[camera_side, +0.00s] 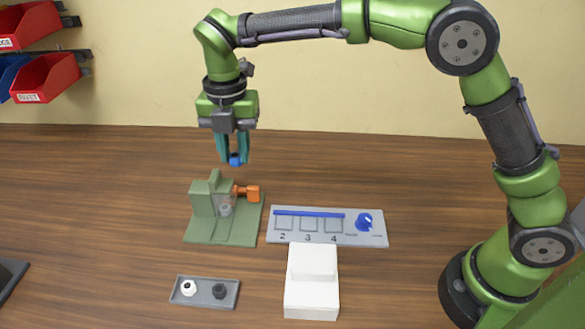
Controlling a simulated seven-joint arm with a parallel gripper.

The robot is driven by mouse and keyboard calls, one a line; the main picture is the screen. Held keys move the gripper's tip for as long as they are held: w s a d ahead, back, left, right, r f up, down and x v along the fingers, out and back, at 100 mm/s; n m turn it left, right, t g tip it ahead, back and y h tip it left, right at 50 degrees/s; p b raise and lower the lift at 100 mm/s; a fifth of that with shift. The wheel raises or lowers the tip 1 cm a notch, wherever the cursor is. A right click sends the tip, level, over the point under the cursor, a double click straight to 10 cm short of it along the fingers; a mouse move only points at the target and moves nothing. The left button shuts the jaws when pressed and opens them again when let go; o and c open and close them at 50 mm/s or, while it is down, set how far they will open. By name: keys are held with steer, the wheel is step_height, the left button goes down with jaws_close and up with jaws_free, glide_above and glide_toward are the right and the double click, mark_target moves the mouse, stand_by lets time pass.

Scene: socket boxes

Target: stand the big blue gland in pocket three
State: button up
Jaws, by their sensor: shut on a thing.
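My gripper (234,158) hangs above and behind the green fixture, high over the table. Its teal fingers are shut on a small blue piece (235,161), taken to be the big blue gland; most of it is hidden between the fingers. The grey panel (350,239) lies to the right and nearer, with square pockets marked 2, 3 and 4. Pocket three (309,225) is the middle one and looks empty. A blue bar (310,213) runs along the pockets' back edge. A blue knob (364,221) sits at the panel's right end.
A green fixture (203,205) with an orange handle (250,192) stands left of the panel. A white stepped block (312,297) stands in front of the panel. A grey tray (205,303) holds a white gland (189,287) and a black gland (219,291).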

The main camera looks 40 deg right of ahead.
steer(key=s+d, duration=0.9)
steer(key=d, duration=0.1)
glide_toward(309, 225)
steer(key=shift+f, duration=2.95)
steer(key=shift+f, duration=0.1)
steer(key=o, duration=1.3)
steer(key=shift+r, duration=3.5)
